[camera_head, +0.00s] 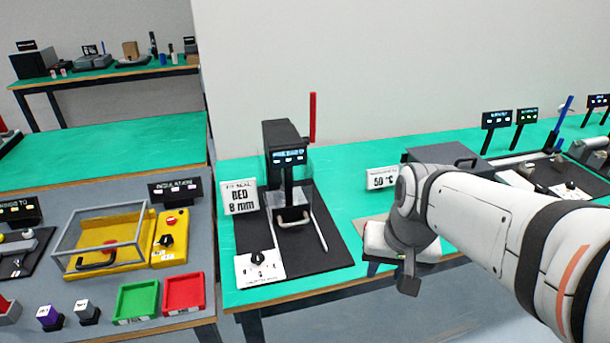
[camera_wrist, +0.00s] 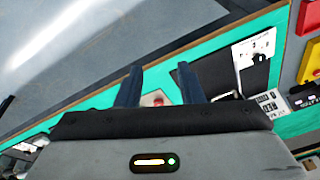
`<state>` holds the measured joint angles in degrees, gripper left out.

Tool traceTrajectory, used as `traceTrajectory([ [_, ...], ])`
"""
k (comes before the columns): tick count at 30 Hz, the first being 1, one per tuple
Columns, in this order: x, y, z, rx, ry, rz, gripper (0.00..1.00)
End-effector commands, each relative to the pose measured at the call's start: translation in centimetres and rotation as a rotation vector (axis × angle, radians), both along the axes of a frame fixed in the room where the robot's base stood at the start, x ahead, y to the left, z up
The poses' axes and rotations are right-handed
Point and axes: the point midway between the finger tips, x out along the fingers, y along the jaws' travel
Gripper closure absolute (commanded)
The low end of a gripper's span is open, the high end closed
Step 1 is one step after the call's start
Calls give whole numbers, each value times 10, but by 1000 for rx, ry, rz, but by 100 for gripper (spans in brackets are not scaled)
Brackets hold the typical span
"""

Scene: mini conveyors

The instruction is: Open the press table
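A black press-like machine (camera_head: 284,150) with a small display and an upright red lever (camera_head: 312,118) stands on a black base plate (camera_head: 310,245) on the green table. A metal loop handle (camera_head: 292,222) shows low at its front. I cannot tell for sure that this is the press table. A white panel with a black knob (camera_head: 258,265) is at the plate's front left; a similar panel shows in the wrist view (camera_wrist: 257,48). My gripper (camera_head: 408,285) is right of the machine, by the table's front edge. Its fingers (camera_wrist: 159,78) are apart, with nothing between them.
A dark box with a handle (camera_head: 445,157) stands behind my arm. Green tabletop is free right of the machine.

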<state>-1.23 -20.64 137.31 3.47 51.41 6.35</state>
Motion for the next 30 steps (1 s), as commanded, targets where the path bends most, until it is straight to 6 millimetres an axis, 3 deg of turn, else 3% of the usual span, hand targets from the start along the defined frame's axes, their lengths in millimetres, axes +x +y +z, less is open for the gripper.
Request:
traceTrajectory([
  [3,49,15,11,79,44,-131,66],
  [8,118,39,10,191,110,-335,66],
  [13,188,66,-8,295,194,-554,66],
  [18,250,95,-40,384,284,-767,66],
  [24,296,119,-79,449,370,-958,66],
  [30,313,129,-99,474,407,-1037,66],
])
